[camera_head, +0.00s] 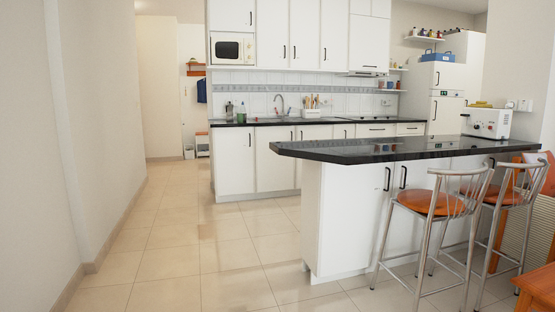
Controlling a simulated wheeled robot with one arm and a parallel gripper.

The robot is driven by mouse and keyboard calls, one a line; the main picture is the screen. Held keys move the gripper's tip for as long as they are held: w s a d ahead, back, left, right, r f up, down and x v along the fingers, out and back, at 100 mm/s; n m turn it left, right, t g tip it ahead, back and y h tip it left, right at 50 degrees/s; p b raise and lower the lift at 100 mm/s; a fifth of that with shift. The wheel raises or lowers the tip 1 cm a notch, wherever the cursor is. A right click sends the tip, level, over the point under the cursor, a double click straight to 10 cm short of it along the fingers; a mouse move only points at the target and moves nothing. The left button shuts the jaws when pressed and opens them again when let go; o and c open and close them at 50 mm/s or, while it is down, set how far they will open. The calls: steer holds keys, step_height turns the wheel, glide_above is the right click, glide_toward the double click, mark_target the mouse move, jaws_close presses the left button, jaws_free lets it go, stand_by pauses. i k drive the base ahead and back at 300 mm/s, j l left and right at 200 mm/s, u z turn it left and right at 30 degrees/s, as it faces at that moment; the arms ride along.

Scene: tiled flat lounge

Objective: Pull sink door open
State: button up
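The sink with its curved faucet (280,104) is set in the black counter (232,122) along the back wall. White base cabinet doors are below it. One white door (274,160) stands under the sink area and looks closed, with a thin dark vertical handle (291,136) near its right edge. Another closed white door (232,165) is to its left, with a similar handle (250,139). I cannot tell for certain which one is the sink door. The island hides the cabinets further right. My gripper is not in view.
A white island with a black top (380,150) juts out at the right, with two orange-seated metal stools (433,203) in front. A wall (50,150) runs along the left. The tiled floor (225,230) between wall and island is clear up to the cabinets.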

mark_target(274, 172)
steer(key=i+j+u, duration=0.25)
steer(key=i, duration=0.3)
steer(key=i+u, duration=0.25)
steer(key=i, duration=0.3)
steer(key=i+j, duration=0.1)
steer(key=i, duration=2.65)
steer(key=i+j, duration=0.15)
steer(key=i, duration=1.2)
steer(key=i+l+z, duration=0.1)
steer(key=i, duration=0.35)
steer(key=i+l+z, duration=0.15)
steer(key=i, duration=0.35)
steer(key=i+l+z, duration=0.1)
steer(key=i+l, duration=0.15)
steer(key=i, duration=0.25)
